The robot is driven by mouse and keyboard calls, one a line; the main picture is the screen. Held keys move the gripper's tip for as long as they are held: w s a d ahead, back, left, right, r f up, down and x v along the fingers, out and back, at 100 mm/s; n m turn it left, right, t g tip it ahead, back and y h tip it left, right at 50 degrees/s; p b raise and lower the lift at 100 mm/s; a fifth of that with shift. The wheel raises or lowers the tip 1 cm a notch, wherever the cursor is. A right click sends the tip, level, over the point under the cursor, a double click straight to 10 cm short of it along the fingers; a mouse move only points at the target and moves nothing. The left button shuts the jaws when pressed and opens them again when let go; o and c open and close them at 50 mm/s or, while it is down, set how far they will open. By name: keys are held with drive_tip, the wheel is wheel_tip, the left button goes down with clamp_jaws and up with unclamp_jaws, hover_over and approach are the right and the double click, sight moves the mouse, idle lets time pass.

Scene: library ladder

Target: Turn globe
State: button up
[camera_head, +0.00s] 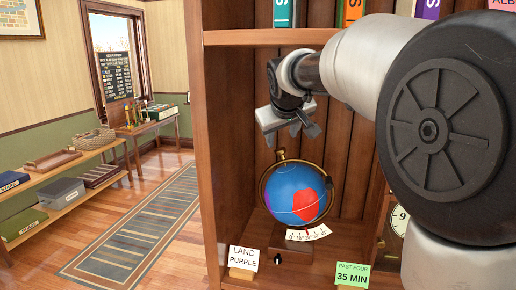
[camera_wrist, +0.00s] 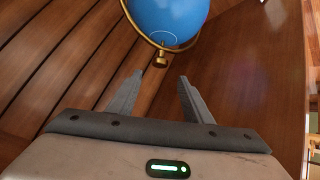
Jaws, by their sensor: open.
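The globe (camera_head: 296,193) stands in a bookcase compartment. It is blue with a red patch facing forward and a purple patch at the left, inside a brass ring. A scale strip (camera_head: 308,233) lies at the front of its base. A white card (camera_head: 243,259) reading "LAND PURPLE" stands at the front left. My gripper (camera_head: 291,130) is open and empty, above the globe and apart from it. In the wrist view, the globe (camera_wrist: 168,15) is at the top, with a brass knob (camera_wrist: 161,60) on its ring beyond my open fingers (camera_wrist: 158,97).
A green card (camera_head: 352,276) reading "PAST FOUR 35 MIN" and a clock (camera_head: 399,220) are to the right. The bookcase's left side panel (camera_head: 205,150) and the shelf above (camera_head: 268,38) bound the compartment. A low bench (camera_head: 60,192) with boxes stands at the left.

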sight(280, 149)
drive_tip(key=x, duration=0.8)
drive_tip(key=shift+w+d+f, duration=0.1)
drive_tip(key=shift+w+f, duration=0.2)
clamp_jaws()
